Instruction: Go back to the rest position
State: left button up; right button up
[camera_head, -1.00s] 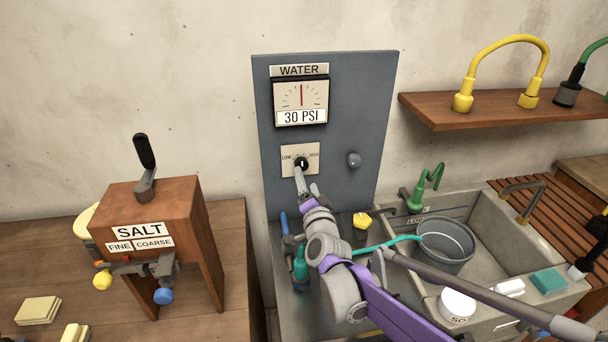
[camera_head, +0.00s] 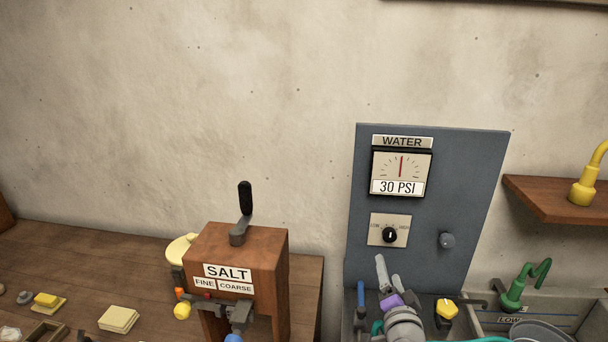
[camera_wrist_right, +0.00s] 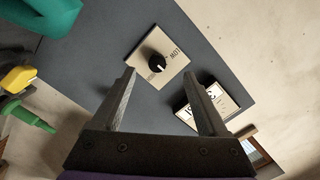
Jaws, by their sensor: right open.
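My right gripper (camera_head: 388,275) is at the lower right of the head view, in front of the grey water panel (camera_head: 470,180) and below its black knob (camera_head: 390,234). In the right wrist view its two fingers (camera_wrist_right: 163,100) stand wide apart with nothing between them. The knob also shows there (camera_wrist_right: 158,65), beyond the fingertips and apart from them. The gauge (camera_head: 401,174) above the knob reads 30 PSI, with its needle upright.
A wooden salt mill (camera_head: 262,262) with a black-handled lever stands on the wooden counter (camera_head: 60,260) to the left. A sink (camera_head: 585,318) with a green tap (camera_head: 514,297) is at the lower right. A shelf (camera_head: 545,198) is at the right. A yellow knob (camera_head: 446,308) sits near my right gripper.

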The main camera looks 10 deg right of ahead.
jog(key=s+a+f+n+g+y, duration=0.3)
jog(key=s+a+n+y, duration=0.1)
jog(key=s+a+n, duration=0.15)
jog(key=s+a+f+n+g+p, duration=0.1)
jog(key=s+f+n+g, duration=0.2)
jog(key=s, duration=0.7)
jog(key=s+a+f+n+g+p, duration=0.1)
jog(key=s+f+n+g, duration=0.3)
jog(key=s+f, duration=0.4)
jog(key=s+g, duration=0.1)
jog(key=s, duration=0.2)
jog(key=shift+f+g+h, duration=0.25)
jog(key=shift+g+h, duration=0.05)
